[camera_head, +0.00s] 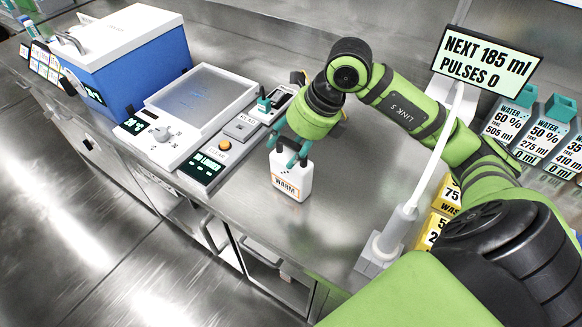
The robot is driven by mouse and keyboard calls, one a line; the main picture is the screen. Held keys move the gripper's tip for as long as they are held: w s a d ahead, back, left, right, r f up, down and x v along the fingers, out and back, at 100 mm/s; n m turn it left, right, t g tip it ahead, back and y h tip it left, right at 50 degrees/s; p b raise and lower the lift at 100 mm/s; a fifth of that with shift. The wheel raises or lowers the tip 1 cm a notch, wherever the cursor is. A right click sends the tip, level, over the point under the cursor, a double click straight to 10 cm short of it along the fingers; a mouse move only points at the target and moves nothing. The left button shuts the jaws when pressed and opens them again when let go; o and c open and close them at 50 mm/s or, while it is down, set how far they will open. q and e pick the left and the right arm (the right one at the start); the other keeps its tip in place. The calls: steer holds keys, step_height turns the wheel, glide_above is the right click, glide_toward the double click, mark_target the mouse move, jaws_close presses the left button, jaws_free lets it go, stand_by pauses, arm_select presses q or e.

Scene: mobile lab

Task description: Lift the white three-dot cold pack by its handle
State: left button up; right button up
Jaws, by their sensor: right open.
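The white pack (291,184) stands upright on the steel counter, with an orange "WARM" label and small dark dots above it. I cannot count the dots surely. My right gripper (289,156) reaches down to it from above. Its teal fingers are open, at either side of the pack's top. The handle is mostly hidden by the gripper, and I cannot tell whether the fingers touch it. My left gripper is not in view.
A grey-topped device (202,100) and a control panel (203,166) stand left of the pack; a blue box (140,70) is beyond. A sign (487,62) on a white post (436,160) and several water containers (545,132) are right. Bare counter lies in front.

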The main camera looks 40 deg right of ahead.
steer(key=shift+c, duration=0.4)
steer(key=c, duration=0.7)
jaws_close()
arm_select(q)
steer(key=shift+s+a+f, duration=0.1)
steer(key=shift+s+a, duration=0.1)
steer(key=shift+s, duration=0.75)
arm_select(e)
steer(key=shift+r, duration=0.15)
